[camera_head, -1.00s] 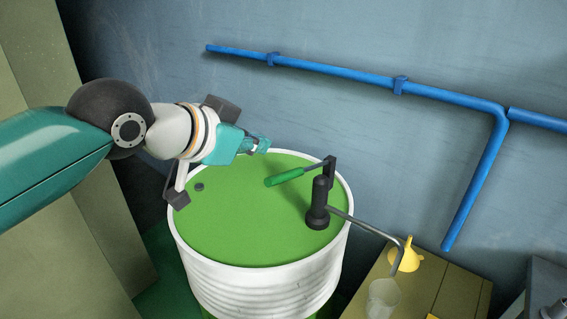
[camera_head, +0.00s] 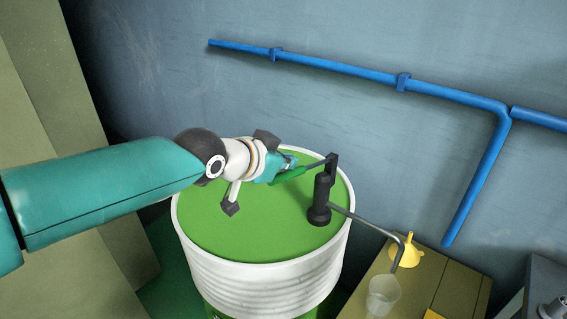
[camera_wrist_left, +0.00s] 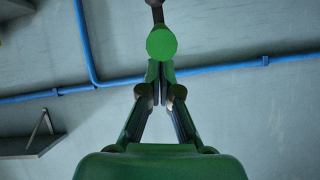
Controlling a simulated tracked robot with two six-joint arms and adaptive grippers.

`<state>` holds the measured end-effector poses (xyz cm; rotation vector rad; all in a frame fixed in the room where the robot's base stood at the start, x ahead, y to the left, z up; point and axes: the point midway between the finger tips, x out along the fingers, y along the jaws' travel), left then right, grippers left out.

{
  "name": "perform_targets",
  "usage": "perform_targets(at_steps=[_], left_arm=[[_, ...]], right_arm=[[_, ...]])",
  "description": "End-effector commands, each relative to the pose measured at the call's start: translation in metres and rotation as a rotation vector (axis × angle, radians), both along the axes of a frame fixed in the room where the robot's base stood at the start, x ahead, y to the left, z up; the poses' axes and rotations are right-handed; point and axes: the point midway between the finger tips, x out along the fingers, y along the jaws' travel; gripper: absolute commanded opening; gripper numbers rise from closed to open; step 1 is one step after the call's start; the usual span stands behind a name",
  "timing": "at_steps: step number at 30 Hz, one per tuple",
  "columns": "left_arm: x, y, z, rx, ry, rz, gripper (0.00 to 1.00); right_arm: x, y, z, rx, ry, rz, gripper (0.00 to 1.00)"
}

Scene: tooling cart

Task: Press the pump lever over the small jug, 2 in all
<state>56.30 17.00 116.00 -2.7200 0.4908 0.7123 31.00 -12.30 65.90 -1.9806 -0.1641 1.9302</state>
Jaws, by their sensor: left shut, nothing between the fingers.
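The pump lever (camera_head: 287,175) has a green grip and a dark rod joined to the black pump (camera_head: 320,200) on the drum's green lid. My left gripper (camera_head: 291,160) is shut and empty at the grip's outer end, partly overlapping it in the head view. In the left wrist view the shut fingertips (camera_wrist_left: 160,70) point at the round green end of the lever grip (camera_wrist_left: 161,43); I cannot tell whether they touch. The small jug (camera_head: 383,294) is clear and stands under the pump's spout (camera_head: 399,252). My right gripper is not in view.
The white-sided drum (camera_head: 262,285) stands left of a wooden surface (camera_head: 455,277). A yellow funnel (camera_head: 411,253) is behind the jug. A blue pipe (camera_head: 340,72) runs along the wall. The lid's front part is clear.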

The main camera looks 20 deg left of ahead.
Motion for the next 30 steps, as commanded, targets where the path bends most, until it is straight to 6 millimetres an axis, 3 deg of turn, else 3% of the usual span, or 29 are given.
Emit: perform_targets(at_steps=[19,30], left_arm=[[-0.003,0.004,-0.012,-0.003,-0.006,0.000,0.00],[-0.010,0.006,-0.034,-0.026,-0.073,0.001,0.00]], right_arm=[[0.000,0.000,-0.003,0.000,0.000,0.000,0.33],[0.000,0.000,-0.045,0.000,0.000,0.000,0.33]])
